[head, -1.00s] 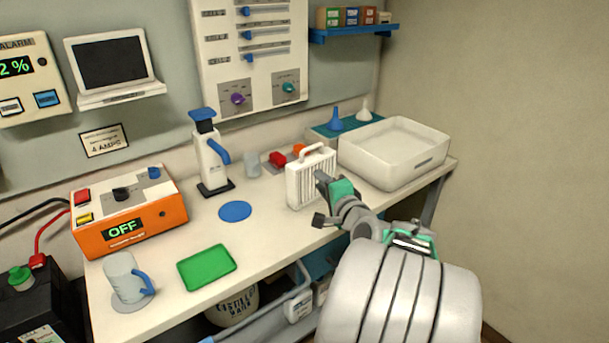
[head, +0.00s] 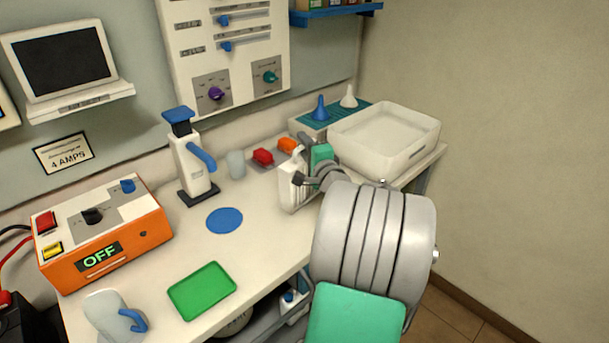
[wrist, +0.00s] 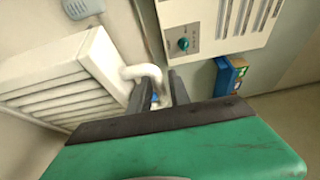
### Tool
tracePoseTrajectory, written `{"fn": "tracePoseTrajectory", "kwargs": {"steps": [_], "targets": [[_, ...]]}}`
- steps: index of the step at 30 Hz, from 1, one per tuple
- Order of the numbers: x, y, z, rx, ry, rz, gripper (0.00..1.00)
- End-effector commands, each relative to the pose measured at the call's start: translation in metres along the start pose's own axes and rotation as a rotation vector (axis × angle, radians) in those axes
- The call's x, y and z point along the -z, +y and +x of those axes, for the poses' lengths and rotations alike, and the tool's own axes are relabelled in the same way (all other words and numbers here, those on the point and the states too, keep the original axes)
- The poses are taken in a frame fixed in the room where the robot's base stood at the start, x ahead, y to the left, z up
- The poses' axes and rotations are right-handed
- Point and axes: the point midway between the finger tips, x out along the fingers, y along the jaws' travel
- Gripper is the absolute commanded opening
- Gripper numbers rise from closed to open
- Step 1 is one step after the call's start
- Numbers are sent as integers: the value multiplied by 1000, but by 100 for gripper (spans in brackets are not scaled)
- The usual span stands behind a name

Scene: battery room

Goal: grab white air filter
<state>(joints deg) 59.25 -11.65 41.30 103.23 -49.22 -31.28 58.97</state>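The white air filter (head: 287,186) stands upright on the bench, partly hidden behind my gripper in the head view. In the wrist view its slatted body (wrist: 75,83) fills the left side, and its loop handle (wrist: 147,73) reaches across to the fingers. My gripper (wrist: 160,88) is at the handle, with its two dark fingers apart. Part of the handle shows in the gap between them; I cannot tell whether either finger touches it. In the head view my gripper (head: 304,168) is at the filter's top right side, its fingertips hard to make out.
A white basin (head: 430,140) stands right of the filter. Red (head: 263,157) and orange (head: 287,145) blocks lie behind it. A white bottle with a blue top (head: 188,165), a blue disc (head: 224,220) and a green tray (head: 203,292) are left.

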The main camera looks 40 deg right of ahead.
Motion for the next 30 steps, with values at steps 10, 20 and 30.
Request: {"fn": "tracePoseTrajectory", "kwargs": {"steps": [10,20,30], "targets": [[2,0,25,0,3,0,23],[3,0,24,-1,4,0,0],[3,1,24,-1,4,0,0]]}}
